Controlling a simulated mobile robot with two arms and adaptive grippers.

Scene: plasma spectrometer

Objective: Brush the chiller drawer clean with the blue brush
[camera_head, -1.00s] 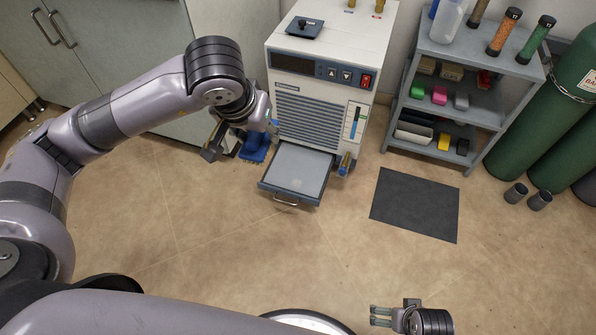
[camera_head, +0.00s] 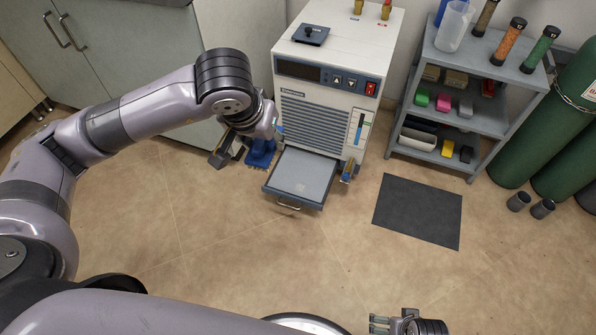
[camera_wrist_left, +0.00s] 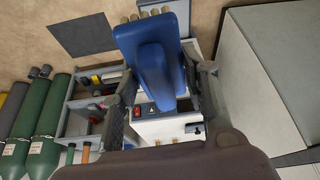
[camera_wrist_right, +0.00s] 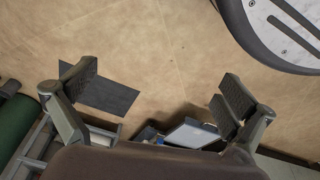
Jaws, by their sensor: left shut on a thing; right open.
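The chiller (camera_head: 335,90) stands against the wall with its drawer (camera_head: 301,178) pulled out at the bottom front. The drawer's flat panel is light grey, with a faint paler patch. My left gripper (camera_head: 234,146) is shut on the blue brush (camera_head: 261,153), just left of the drawer and apart from it. In the left wrist view the brush (camera_wrist_left: 150,52) sits between the fingers, its bristle end at the top. My right gripper (camera_head: 378,325) is open and empty near the bottom edge. In the right wrist view the drawer (camera_wrist_right: 195,134) shows between its spread fingers.
A grey shelf rack (camera_head: 470,105) with jars and small coloured blocks stands right of the chiller. Green gas cylinders (camera_head: 565,120) are at the far right. A dark mat (camera_head: 418,210) lies on the floor. The floor in front of the drawer is clear.

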